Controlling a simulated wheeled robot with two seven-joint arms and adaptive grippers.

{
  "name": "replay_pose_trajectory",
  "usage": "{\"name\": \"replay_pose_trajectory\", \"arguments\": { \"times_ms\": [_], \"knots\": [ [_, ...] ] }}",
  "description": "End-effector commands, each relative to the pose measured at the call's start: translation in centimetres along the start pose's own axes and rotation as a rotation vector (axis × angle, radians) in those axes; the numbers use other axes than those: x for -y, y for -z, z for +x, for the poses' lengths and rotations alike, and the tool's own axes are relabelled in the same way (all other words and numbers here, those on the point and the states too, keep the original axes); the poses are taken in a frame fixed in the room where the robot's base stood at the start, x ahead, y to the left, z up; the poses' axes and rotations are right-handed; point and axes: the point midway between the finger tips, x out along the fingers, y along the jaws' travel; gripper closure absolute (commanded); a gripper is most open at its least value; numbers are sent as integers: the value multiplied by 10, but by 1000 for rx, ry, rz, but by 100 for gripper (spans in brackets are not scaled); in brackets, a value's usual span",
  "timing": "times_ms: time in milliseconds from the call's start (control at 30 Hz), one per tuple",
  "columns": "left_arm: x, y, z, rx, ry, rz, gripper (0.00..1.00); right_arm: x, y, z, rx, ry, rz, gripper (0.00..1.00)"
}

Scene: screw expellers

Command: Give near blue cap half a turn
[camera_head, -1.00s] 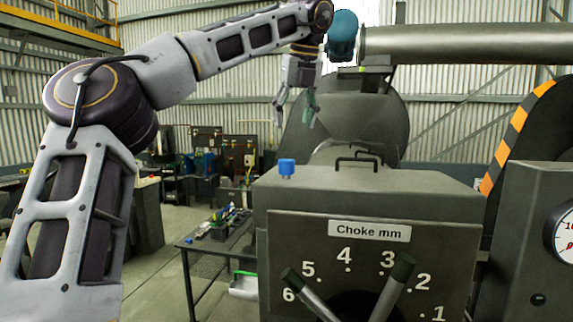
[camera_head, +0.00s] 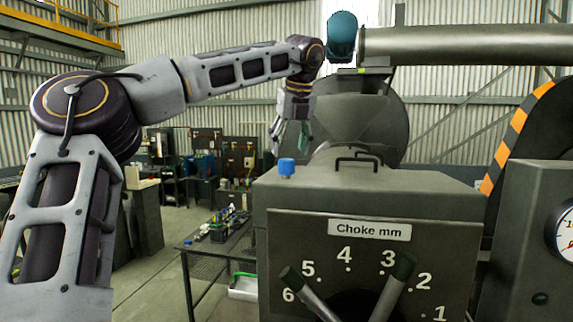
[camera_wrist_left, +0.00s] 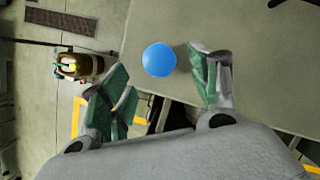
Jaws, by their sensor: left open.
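The near blue cap (camera_head: 287,167) stands on the top of the grey machine housing, near its left edge. In the left wrist view the cap (camera_wrist_left: 159,60) shows as a round blue disc, beyond and between the fingertips. My left gripper (camera_head: 289,140) hangs pointing down above the cap, with a gap between them. It is open and empty, and its green-padded fingers (camera_wrist_left: 158,85) are spread to either side in the wrist view. My right gripper is not in view.
A choke panel with two dark-tipped handles (camera_head: 390,285) faces me below the cap. A handle (camera_head: 358,158) stands on the housing top. A pipe (camera_head: 470,45) crosses above right. A bench with tools (camera_head: 220,228) stands behind left.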

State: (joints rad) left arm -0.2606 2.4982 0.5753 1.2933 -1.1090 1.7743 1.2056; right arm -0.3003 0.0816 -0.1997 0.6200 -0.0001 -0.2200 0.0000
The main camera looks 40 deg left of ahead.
Motion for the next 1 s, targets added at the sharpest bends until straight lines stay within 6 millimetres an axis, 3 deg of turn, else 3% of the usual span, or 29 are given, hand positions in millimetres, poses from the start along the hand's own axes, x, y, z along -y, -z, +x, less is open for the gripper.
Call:
{"name": "replay_pose_trajectory", "arguments": {
  "times_ms": [500, 1000],
  "knots": [
    [0, 0, 52, -1, 0, 1, 38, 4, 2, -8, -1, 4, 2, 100],
    [0, 0, 59, 1, 1, 0, 41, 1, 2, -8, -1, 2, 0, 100]
  ]
}}
